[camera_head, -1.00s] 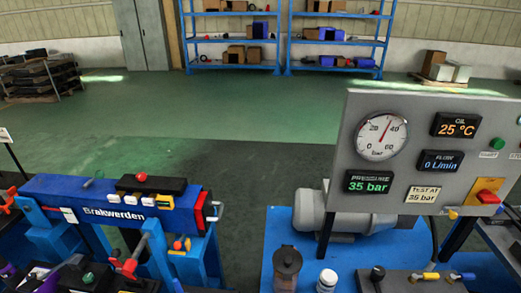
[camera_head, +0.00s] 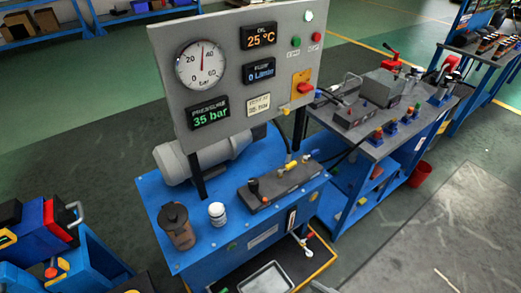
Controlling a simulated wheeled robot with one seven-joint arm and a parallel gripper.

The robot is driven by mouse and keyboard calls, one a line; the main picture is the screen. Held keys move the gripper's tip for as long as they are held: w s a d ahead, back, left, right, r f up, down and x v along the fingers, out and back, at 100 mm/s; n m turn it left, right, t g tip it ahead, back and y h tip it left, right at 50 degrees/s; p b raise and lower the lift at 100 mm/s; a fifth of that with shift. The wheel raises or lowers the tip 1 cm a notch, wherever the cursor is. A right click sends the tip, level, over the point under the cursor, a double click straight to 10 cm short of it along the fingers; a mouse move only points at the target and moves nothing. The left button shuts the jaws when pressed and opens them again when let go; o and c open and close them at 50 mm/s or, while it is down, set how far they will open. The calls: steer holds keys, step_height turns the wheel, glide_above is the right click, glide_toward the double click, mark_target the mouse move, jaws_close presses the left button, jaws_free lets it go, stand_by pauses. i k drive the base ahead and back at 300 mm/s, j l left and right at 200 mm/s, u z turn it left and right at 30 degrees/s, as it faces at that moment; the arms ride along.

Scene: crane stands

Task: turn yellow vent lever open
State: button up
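A dark valve block (camera_head: 272,190) lies on top of the blue bench (camera_head: 160,215). A small yellow lever (camera_head: 291,166) stands on it toward its right end, beside a white-tipped part. A dark knob (camera_head: 253,186) stands on its left end. Another small yellow part (camera_head: 286,111) sits at the lower edge of the grey gauge panel (camera_head: 170,75). I cannot tell from this distance which is the vent lever or whether it is open. The pressure display (camera_head: 208,117) reads 35 bar. My gripper is not in view.
A brown-black canister (camera_head: 177,228) and a white jar (camera_head: 217,214) stand left of the valve block. A metal tray (camera_head: 266,279) is low in front of the bench. Another bench with fittings (camera_head: 385,120) stands to the right. Grey floor (camera_head: 440,235) at lower right is mostly clear.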

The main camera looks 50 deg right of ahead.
mark_target(294, 164)
steer(key=i+l+z, duration=0.15)
steer(key=l, duration=0.2)
steer(key=l+z, duration=0.1)
steer(key=l, duration=0.2)
steer(key=i+l+z, duration=0.15)
steer(key=l, duration=0.2)
steer(key=i+l+z, duration=0.1)
steer(key=i+l, duration=0.1)
steer(key=l, duration=0.1)
